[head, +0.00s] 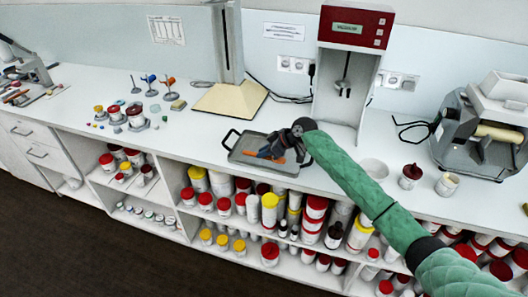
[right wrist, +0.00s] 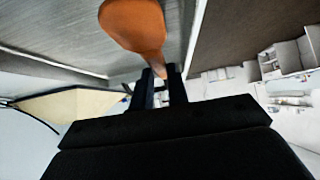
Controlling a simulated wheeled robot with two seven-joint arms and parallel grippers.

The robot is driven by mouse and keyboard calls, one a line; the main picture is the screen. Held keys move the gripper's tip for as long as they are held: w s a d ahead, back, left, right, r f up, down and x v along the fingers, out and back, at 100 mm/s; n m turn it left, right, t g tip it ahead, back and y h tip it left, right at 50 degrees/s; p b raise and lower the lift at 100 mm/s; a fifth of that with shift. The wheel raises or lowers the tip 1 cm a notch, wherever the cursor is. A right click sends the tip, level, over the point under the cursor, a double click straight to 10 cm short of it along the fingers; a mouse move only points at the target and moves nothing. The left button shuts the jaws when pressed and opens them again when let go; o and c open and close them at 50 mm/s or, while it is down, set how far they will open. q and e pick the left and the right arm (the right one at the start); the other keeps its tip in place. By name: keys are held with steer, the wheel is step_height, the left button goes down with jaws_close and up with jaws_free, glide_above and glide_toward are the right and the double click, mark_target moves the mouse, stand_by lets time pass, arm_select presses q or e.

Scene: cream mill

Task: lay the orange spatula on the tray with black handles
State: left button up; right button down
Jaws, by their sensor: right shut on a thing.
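The grey tray with black handles (head: 240,154) lies on the white counter in the head view. My right gripper (head: 277,148) is over the tray, pointing down at it. The orange spatula (head: 279,159) shows as a small orange strip under the gripper, within the tray's outline. In the right wrist view the gripper (right wrist: 161,84) is shut on the narrow end of the spatula (right wrist: 134,22), whose broad orange end extends away over the grey tray floor (right wrist: 70,25). I cannot tell whether the spatula touches the tray. My left gripper is not in view.
A red-topped machine (head: 352,65) stands behind the tray, with a cream-based stand (head: 232,98) to its left. A white bowl (head: 373,170) and a red-lidded jar (head: 410,176) are to the right. Shelves below hold several jars.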

steer(key=shift+f+b, duration=0.6)
steer(key=shift+f, duration=0.55)
stand_by(0.4)
steer(key=c, duration=1.3)
jaws_free()
